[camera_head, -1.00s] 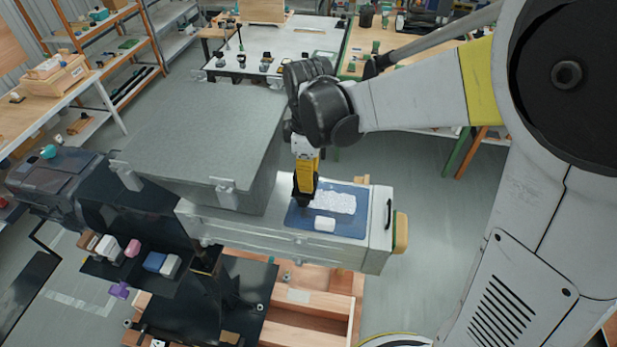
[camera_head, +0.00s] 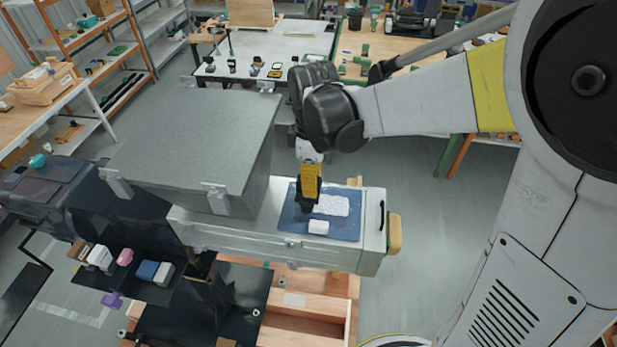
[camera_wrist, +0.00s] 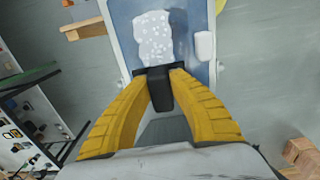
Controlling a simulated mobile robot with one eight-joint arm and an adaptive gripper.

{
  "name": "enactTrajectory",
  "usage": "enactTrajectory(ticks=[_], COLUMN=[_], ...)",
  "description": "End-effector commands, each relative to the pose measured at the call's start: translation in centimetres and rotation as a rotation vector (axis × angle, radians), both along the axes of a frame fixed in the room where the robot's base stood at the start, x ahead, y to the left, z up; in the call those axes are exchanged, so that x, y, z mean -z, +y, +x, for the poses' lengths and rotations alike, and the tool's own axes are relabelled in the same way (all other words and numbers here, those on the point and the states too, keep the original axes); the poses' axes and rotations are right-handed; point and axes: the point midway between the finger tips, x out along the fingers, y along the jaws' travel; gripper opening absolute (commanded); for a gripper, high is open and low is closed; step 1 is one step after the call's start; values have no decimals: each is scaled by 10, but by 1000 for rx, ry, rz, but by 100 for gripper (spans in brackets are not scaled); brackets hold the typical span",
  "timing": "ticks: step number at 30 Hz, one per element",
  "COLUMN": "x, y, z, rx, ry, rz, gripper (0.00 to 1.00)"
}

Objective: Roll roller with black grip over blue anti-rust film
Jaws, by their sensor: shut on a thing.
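The blue film (camera_head: 337,229) lies flat on the metal top at the right end of the feeder. It also shows in the wrist view (camera_wrist: 196,14). A white speckled patch (camera_head: 332,205) covers part of it. A small white block-like piece (camera_head: 318,227) lies on the film's near part. My gripper (camera_head: 308,200) points down at the film's left part. In the wrist view its yellow fingers (camera_wrist: 160,88) are shut on a black grip (camera_wrist: 160,92). A dark crosspiece at the grip's far end is over the film. The roller surface is hidden, and contact is unclear.
A large grey box (camera_head: 195,140) stands left of the film. A black handle (camera_head: 382,215) and a wooden block (camera_head: 394,233) are at the feeder's right end. Below are black shelves and an open wooden drawer (camera_head: 300,325). Floor to the right is clear.

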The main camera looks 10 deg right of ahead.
Motion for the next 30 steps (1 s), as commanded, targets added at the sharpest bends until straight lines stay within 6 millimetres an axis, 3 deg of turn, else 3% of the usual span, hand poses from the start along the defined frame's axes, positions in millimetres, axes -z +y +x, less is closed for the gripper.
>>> enactTrajectory(ticks=[8,20,30], x=[1,0,0], y=[-16,-18,-35], z=[-6,-8,-14], rx=[2,0,1], ry=[0,0,0], rz=[0,0,0], gripper=[0,0,0])
